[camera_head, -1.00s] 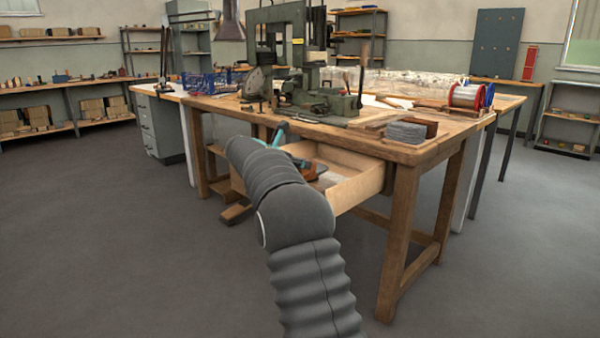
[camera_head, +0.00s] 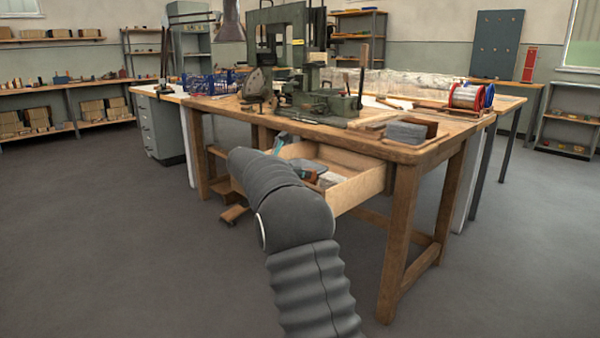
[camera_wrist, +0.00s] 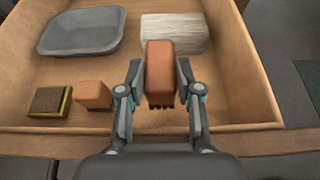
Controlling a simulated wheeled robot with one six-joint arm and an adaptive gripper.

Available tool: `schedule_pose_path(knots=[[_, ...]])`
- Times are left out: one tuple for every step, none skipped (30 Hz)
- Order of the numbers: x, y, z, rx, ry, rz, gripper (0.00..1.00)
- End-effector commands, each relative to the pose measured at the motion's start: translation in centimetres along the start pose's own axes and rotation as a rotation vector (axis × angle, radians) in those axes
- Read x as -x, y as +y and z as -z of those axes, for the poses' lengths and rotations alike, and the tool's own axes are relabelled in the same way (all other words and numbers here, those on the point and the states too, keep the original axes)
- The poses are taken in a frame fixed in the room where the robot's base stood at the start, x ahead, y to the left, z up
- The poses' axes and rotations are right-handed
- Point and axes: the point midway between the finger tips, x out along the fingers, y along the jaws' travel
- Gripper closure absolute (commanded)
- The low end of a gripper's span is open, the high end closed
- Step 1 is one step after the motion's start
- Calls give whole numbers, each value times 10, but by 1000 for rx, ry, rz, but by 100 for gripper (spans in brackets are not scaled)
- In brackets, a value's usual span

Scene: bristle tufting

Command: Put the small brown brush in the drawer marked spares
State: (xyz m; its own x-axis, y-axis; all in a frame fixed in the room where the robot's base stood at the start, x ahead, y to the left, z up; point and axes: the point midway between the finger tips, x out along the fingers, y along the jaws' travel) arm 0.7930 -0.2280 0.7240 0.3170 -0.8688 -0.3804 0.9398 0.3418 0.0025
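The small brown brush (camera_wrist: 160,72), an orange-brown block with dark bristle tufts at its lower edge, sits between the two fingers of my gripper (camera_wrist: 160,88) in the wrist view. The fingers appear closed on its sides. It is over or inside an open wooden drawer (camera_wrist: 245,75); the exact height above the floor is unclear. The drawer (camera_head: 362,190) also shows in the head view, pulled out from under the workbench. My arm hides most of the gripper and brush there. No spares marking can be read in either view.
The drawer holds a grey tray (camera_wrist: 82,32), a pale bundle (camera_wrist: 175,33), an orange-brown block (camera_wrist: 93,95) and a darker gold-edged block (camera_wrist: 50,101). A green machine (camera_head: 300,75) and a wire spool (camera_head: 465,97) stand on the workbench (camera_head: 440,148).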

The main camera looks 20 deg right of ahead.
Motion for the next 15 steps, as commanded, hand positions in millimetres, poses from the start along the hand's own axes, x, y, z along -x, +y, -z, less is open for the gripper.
schedule_pose_path(knots=[[-1,0,3,3,4,3,51],[-1,0,4,3,4,3,43],[-2,0,4,3,4,3,41],[-2,0,4,3,4,3,41],[-2,0,4,3,4,3,41],[-2,0,4,3,4,4,41],[-2,0,4,3,5,4,41],[-2,0,4,3,5,4,41],[-2,0,4,3,5,4,41],[-2,0,4,3,5,4,41],[-2,0,4,3,5,4,41],[-2,0,4,3,5,4,41],[-2,0,4,4,5,4,41],[-2,0,4,3,5,4,41],[-2,0,4,3,5,4,41]])
